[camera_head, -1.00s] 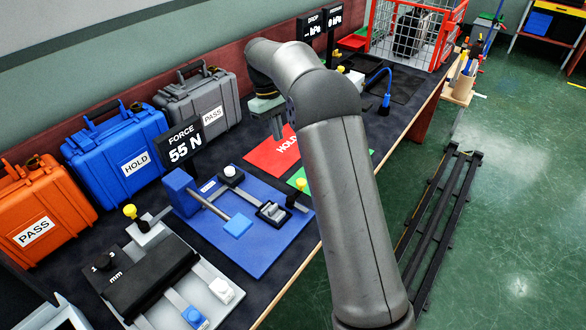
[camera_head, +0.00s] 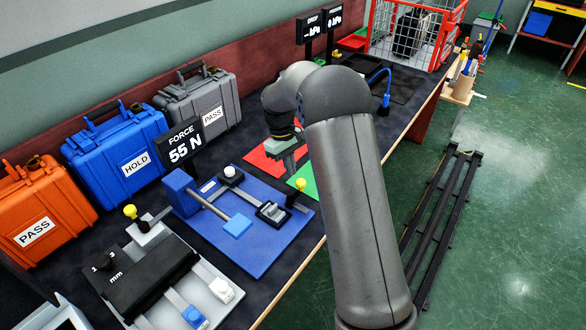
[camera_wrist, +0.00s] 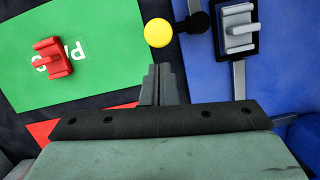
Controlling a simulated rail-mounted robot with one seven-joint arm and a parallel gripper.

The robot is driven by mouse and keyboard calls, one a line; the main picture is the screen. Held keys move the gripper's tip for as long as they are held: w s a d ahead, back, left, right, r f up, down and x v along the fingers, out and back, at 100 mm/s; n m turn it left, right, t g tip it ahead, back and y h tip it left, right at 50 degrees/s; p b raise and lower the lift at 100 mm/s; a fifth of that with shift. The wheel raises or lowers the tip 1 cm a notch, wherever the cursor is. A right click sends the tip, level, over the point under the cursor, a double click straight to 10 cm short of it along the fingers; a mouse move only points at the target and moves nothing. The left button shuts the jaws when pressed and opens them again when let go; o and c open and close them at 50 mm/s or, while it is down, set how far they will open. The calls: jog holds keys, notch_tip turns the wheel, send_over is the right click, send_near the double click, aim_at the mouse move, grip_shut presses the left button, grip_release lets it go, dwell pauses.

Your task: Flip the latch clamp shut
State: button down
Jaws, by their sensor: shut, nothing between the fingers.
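The latch clamp appears to be the yellow-knobbed lever at the right edge of the blue board (camera_head: 262,258). Its yellow knob (camera_head: 297,190) stands raised in the head view. In the wrist view, the knob (camera_wrist: 158,32) joins a short arm to a black pivot (camera_wrist: 197,22). A grey part (camera_wrist: 238,28) sits in a black holder on the board, beside the pivot. My gripper (camera_wrist: 158,70) is shut and empty, with its fingertips just below the knob in the wrist view, apparently apart from it. In the head view, my gripper (camera_head: 292,170) hangs beyond the lever, over the mats.
A red part (camera_wrist: 52,58) lies on a green PASS mat (camera_wrist: 100,80), next to a red mat (camera_head: 262,160). A force display (camera_head: 184,143) reads 55 N. Cases line the wall, including a blue one (camera_head: 118,145). A black measuring fixture (camera_head: 150,280) stands in front left.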

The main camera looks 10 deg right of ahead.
jog(key=shift+s+d+f, duration=0.15)
jog(key=shift+s+d, duration=0.15)
jog(key=shift+s, duration=0.2)
